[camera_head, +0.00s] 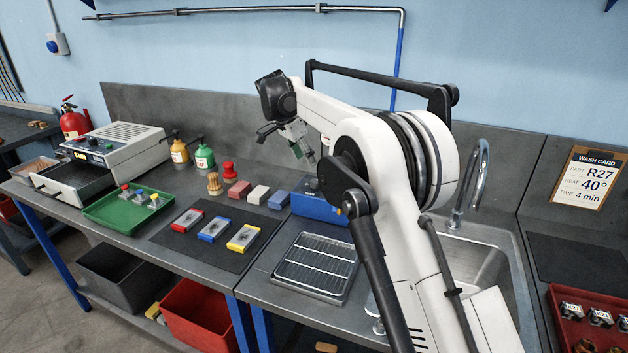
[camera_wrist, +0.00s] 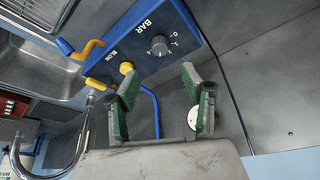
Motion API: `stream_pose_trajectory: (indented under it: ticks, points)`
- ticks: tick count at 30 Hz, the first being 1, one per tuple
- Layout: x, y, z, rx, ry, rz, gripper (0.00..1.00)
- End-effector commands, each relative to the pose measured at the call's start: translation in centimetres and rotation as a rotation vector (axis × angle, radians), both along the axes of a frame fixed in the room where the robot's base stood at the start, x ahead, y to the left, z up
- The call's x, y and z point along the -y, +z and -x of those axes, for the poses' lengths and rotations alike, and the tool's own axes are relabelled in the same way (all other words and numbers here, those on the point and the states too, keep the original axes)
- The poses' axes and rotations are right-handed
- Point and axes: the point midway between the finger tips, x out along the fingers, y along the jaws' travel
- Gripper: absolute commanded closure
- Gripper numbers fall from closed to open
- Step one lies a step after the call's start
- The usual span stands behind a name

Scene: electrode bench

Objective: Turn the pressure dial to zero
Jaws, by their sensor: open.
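The pressure dial (camera_wrist: 159,45) is a small dark grey round knob on the blue box (camera_wrist: 135,50). White digits, with 0 among them, and the word BAR are printed around it; where the knob points is too small to tell. In the wrist view my gripper (camera_wrist: 158,74) has its two green-padded fingers apart, with nothing between them. The dial shows ahead of the gap between the fingertips, apart from both. In the head view the blue box (camera_head: 318,208) is partly hidden behind my arm, and my gripper (camera_head: 289,147) is above it and to its left.
A sink (camera_head: 483,255) with a tall tap (camera_head: 482,170) is to the right of the box. A drain rack (camera_head: 316,266) lies in front; coloured blocks stand to its left.

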Motion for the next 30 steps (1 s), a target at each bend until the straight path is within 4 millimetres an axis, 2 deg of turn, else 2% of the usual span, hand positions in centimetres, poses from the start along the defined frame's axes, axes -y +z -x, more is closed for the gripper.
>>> stream_pose_trajectory:
  ticks: [9,15,21,30]
  points:
    - [1.8,-5.6,-1.6,0.0,0.0,0.0,0.56]
    - [2.5,-8.2,-2.3,0.0,0.001,0.0,0.56]
    - [3.0,-9.6,-2.7,0.0,0.001,0.0,0.56]
    - [3.0,-9.8,-2.7,0.0,0.001,0.0,0.56]
